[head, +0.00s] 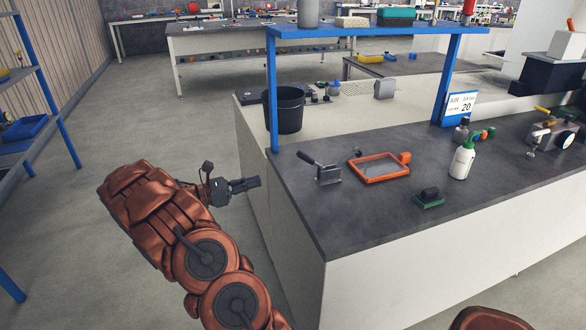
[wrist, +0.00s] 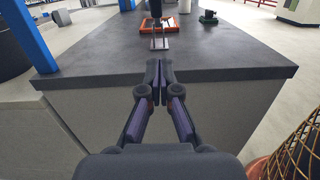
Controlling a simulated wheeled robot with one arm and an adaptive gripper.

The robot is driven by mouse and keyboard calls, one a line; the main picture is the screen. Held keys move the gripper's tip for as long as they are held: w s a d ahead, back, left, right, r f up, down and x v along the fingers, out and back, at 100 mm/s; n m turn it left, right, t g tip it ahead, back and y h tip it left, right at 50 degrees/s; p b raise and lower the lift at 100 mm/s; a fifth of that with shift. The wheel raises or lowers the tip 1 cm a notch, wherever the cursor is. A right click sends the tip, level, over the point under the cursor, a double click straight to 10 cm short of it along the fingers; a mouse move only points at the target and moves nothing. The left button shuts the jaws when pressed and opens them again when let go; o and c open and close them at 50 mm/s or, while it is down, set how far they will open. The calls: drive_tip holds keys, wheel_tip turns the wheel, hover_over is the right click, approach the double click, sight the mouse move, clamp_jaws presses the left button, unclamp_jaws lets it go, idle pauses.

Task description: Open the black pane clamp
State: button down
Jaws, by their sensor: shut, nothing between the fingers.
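The clamp with the black lever (head: 322,170) stands on the dark bench top near its left edge; its grey metal base is upright and its black handle slants up to the left. In the wrist view the clamp (wrist: 158,42) stands straight ahead, beyond the bench's near edge. An orange-framed pane (head: 380,167) lies flat to its right, and shows behind it in the wrist view (wrist: 146,27). My gripper (head: 256,182) is shut and empty, left of the bench and apart from the clamp. In the wrist view its fingertips (wrist: 159,75) meet in front of the bench edge.
A blue post (head: 271,95) of the overhead shelf rises beyond the clamp, with a black bin (head: 284,109) behind it. A green block with a black knob (head: 428,198) and a white bottle (head: 462,160) stand farther right. The bench top's front left corner is clear.

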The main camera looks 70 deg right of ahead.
drive_tip(key=x, duration=0.4)
drive_tip(key=r+x, duration=0.1)
drive_tip(key=x, duration=0.3)
drive_tip(key=p+x, duration=0.1)
drive_tip(key=x, duration=0.3)
drive_tip(key=shift+w+d+r, duration=0.2)
drive_tip(key=shift+r, duration=0.05)
drive_tip(key=shift+s+d+r, duration=0.3)
drive_tip(key=shift+r, duration=0.15)
